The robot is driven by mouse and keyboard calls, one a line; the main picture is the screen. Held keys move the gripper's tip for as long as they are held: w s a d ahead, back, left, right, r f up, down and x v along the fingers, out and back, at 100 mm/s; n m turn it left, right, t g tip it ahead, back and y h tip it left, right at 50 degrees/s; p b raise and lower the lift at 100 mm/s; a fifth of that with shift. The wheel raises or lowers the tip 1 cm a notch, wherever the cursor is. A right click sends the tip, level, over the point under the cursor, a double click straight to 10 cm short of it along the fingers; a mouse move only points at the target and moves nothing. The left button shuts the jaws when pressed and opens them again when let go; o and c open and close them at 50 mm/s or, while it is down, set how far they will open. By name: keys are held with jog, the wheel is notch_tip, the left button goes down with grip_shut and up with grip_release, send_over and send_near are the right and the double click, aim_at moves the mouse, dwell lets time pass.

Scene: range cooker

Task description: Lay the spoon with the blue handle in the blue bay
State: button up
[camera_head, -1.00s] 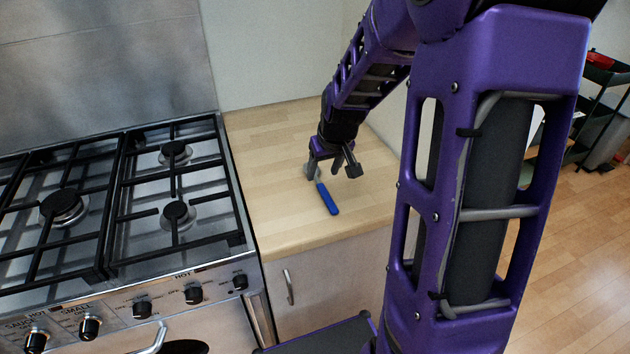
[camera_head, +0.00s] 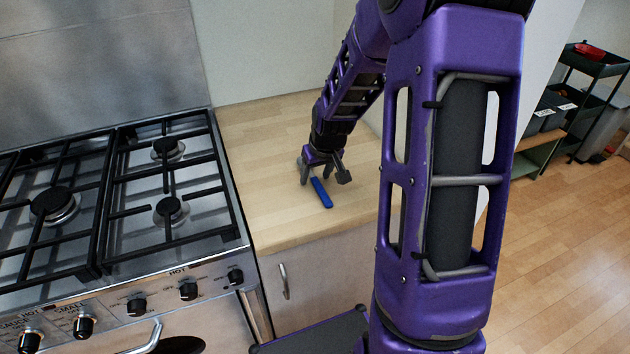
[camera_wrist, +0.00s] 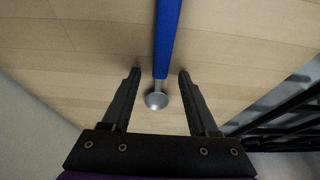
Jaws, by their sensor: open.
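The spoon with the blue handle (camera_head: 321,193) lies on the wooden worktop to the right of the cooker. In the wrist view its blue handle (camera_wrist: 167,40) points away from my gripper, and its round metal bowl lies nearer to the palm. My gripper (camera_head: 323,178) is open low over the worktop. In the wrist view my gripper's fingers (camera_wrist: 160,72) stand on either side of the spoon's metal neck, with a gap on both sides. I cannot tell whether the fingertips touch the worktop. No blue bay can be made out in these views.
The gas cooker (camera_head: 128,205) with black pan grates borders the worktop (camera_head: 262,185) on the left. A wall stands behind. A dark shelf rack (camera_head: 590,65) with a red item on top and bins stands far right, across open wooden floor (camera_head: 565,245).

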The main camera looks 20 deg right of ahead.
jog(key=shift+f, duration=0.15)
jog(key=shift+c, duration=0.2)
grip_shut()
